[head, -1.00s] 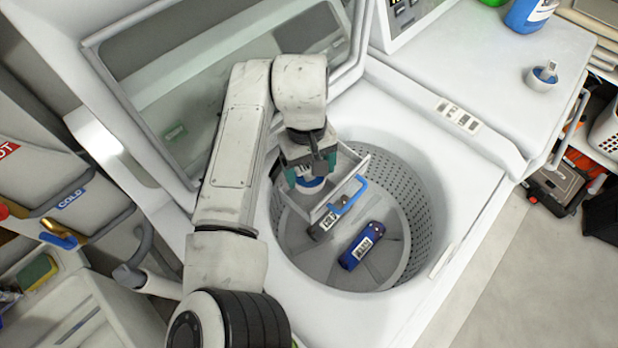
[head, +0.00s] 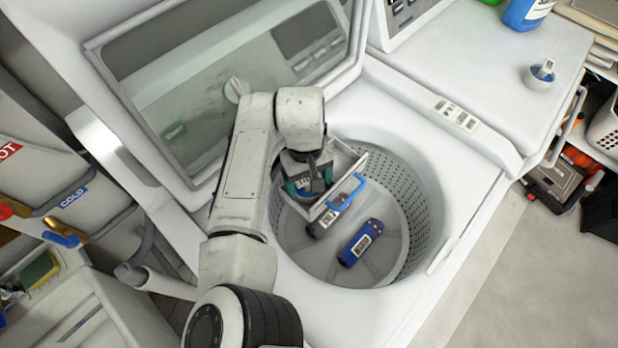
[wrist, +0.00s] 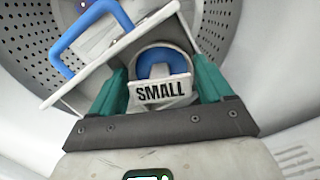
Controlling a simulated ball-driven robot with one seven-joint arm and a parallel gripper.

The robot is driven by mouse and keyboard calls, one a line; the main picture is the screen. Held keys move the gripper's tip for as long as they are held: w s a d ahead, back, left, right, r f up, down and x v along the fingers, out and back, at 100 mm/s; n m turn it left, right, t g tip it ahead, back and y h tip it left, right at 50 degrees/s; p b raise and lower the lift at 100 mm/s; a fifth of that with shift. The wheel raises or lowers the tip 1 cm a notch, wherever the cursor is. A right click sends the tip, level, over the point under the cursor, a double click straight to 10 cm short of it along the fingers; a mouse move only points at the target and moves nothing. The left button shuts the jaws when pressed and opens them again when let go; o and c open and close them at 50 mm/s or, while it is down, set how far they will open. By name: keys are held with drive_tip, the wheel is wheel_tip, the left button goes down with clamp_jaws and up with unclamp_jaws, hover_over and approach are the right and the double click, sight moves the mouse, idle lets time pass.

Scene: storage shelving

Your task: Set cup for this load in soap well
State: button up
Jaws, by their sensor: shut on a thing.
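My gripper (head: 308,192) is low over the washer opening, at the white soap well. In the wrist view its green fingers (wrist: 164,88) are shut on a white cup (wrist: 163,90) marked SMALL, with a blue inside. The soap well (head: 347,157) is an open white tray with a blue handle. The wrist view shows its front panel (wrist: 100,70) and its handle (wrist: 72,42) at left. The cup appears to be between the well's walls. I cannot tell whether it touches the well's floor. In the head view my gripper mostly hides the cup.
A blue bottle (head: 360,243) and a dark bottle (head: 330,217) lie in the drum (head: 408,200) below. The raised glass lid (head: 215,85) stands behind my arm. Another white-and-blue cup (head: 540,75) stands on the neighbouring machine, near a blue jug (head: 525,12).

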drive_tip(key=shift+s+f, duration=0.1)
drive_tip(key=shift+f, duration=0.2)
drive_tip(key=shift+s+d+f, duration=0.1)
drive_tip(key=shift+d+f, duration=0.05)
drive_tip(key=shift+f, duration=0.2)
drive_tip(key=o, duration=1.1)
drive_tip(key=shift+c, duration=0.2)
wheel_tip(320, 180, up, 14)
drive_tip(key=w+a+b, duration=0.1)
drive_tip(key=b, duration=0.1)
drive_tip(key=shift+w+f, duration=0.25)
drive_tip(key=shift+w, duration=0.05)
